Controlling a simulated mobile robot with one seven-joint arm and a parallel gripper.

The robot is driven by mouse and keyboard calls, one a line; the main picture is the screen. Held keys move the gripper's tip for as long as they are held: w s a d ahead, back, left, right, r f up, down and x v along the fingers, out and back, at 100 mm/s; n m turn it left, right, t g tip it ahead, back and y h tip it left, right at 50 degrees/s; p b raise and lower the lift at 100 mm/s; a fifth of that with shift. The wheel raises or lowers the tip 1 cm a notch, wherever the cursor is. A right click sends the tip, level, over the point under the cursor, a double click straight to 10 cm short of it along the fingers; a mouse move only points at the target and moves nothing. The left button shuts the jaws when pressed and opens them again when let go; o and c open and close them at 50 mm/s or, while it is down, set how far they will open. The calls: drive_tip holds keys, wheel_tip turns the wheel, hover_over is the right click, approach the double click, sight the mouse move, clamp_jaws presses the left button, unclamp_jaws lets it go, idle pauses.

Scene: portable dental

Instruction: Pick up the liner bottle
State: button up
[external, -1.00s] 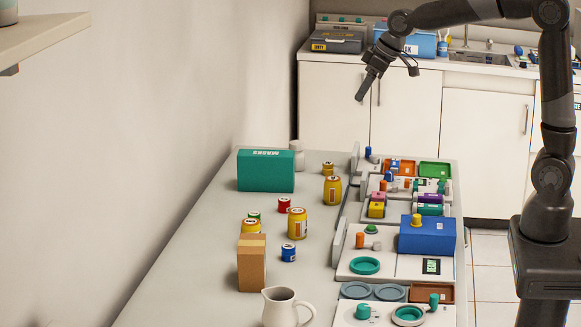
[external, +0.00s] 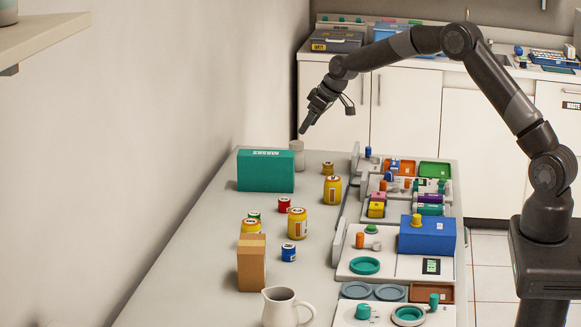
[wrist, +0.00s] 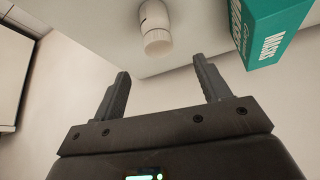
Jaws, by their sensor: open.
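A pale bottle with a ribbed white cap (external: 297,158) stands at the far end of the counter, just behind the right end of the teal masks box (external: 265,171). I cannot read a liner label on it. My gripper (external: 303,131) is above the far end of the counter, close over this bottle in the picture, pointing down and left. In the wrist view the bottle (wrist: 156,30) lies beyond the two spread fingertips (wrist: 162,66), between them across the picture, with a gap. The gripper is open and empty. The masks box (wrist: 272,28) is to the right there.
Several yellow jars (external: 332,190), a red jar (external: 284,205), a blue jar (external: 288,253), a cardboard box (external: 251,265) and a white pitcher (external: 284,306) stand nearer on the counter. Trays with dental items and a blue box (external: 427,236) line the right side. A wall bounds the left.

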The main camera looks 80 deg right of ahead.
sight(300, 143)
drive_tip(key=x, duration=0.5)
drive_tip(key=shift+f, duration=0.2)
drive_tip(key=shift+s+x, duration=0.15)
drive_tip(key=shift+x, duration=1.2)
drive_tip(key=shift+s+x, duration=0.15)
drive_tip(key=shift+x, duration=1.15)
drive_tip(key=shift+f, duration=0.15)
drive_tip(key=c, duration=1.1)
